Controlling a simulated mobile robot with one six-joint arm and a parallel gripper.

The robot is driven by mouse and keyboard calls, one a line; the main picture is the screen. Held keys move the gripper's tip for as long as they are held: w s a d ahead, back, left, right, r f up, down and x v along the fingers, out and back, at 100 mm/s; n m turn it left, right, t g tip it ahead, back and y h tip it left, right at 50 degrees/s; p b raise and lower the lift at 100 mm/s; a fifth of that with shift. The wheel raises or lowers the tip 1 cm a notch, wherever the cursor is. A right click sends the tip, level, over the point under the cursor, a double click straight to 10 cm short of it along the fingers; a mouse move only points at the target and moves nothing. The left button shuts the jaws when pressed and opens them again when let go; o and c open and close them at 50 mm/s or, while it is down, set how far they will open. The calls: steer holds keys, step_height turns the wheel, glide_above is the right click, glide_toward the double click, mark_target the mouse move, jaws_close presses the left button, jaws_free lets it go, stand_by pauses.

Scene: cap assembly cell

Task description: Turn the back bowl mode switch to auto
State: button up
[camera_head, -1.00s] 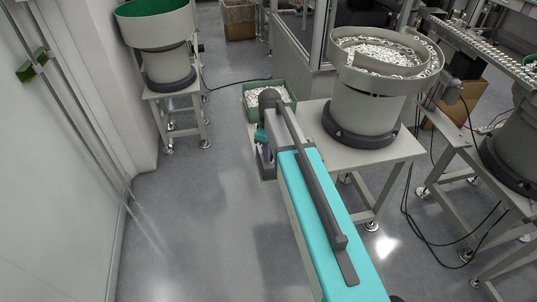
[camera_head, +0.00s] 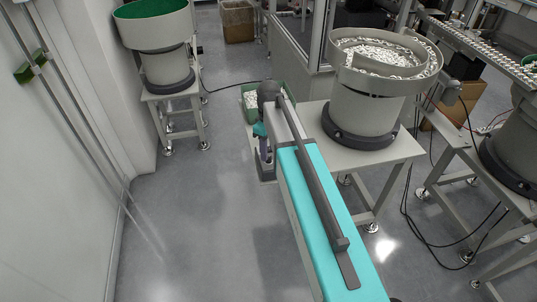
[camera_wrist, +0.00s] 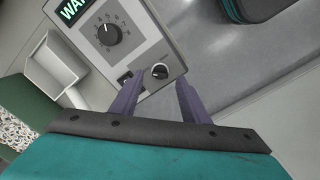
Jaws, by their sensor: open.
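In the wrist view a grey control box (camera_wrist: 150,40) fills the top middle, tilted in the picture. The mode switch (camera_wrist: 160,72), a small black knob with a light pointer mark, is near its lower edge. Its position labels are too small to read. My gripper (camera_wrist: 159,82) is open and empty, its two purple fingers reaching toward the box's lower edge. The knob appears between the fingertips. I cannot tell whether they touch it.
The box also carries a larger numbered dial (camera_wrist: 108,34), a green-lettered display (camera_wrist: 72,9) and a dark switch (camera_wrist: 125,79). A green bin of pale parts (camera_head: 251,98) stands by the bowl. Another bowl feeder (camera_head: 165,60) stands left. Floor between is clear.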

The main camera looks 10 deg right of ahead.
mark_target(269, 157)
step_height(269, 157, up, 11)
steer(key=b, duration=0.1)
steer(key=shift+f+b, duration=0.2)
steer(key=shift+b, duration=0.1)
stand_by(0.8)
